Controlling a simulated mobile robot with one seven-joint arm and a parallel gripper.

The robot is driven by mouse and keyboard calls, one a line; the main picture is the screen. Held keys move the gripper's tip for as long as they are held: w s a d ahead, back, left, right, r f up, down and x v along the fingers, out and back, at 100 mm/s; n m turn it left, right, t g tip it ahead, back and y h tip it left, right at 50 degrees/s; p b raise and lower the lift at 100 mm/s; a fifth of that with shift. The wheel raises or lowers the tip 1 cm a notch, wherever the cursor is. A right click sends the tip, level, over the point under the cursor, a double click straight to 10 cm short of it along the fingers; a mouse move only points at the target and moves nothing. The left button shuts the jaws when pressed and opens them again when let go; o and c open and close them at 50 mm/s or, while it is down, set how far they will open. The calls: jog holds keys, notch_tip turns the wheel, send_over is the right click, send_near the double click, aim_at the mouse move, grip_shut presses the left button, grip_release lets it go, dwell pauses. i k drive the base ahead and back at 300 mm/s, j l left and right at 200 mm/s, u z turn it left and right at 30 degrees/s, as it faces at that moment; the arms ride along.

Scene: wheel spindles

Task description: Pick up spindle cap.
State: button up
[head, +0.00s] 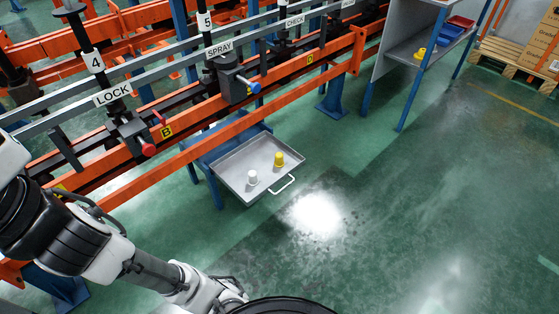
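Two small cap-like pieces stand in a grey metal tray: a white one (252,177) near the left side and a yellow one (279,159) further right. They stand apart from each other. I cannot tell from this view which of them is the spindle cap. My arm reaches in from the left and runs down to the bottom edge, in front of and below the tray. The fingers of my gripper do not show.
The tray (240,192) has a handle (284,185) at its front right and rests on a blue stand (217,190). Orange rails (228,134) with spindle stations run behind it. A shelf unit (405,52) holds another yellow piece (420,54). The green floor at right is clear.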

aim_at(278, 162)
jog(key=i+j+z, duration=0.4)
jog(key=i, duration=0.4)
jog(key=i+j+z, duration=0.45)
jog(key=i+j, duration=0.25)
jog(key=j, duration=0.1)
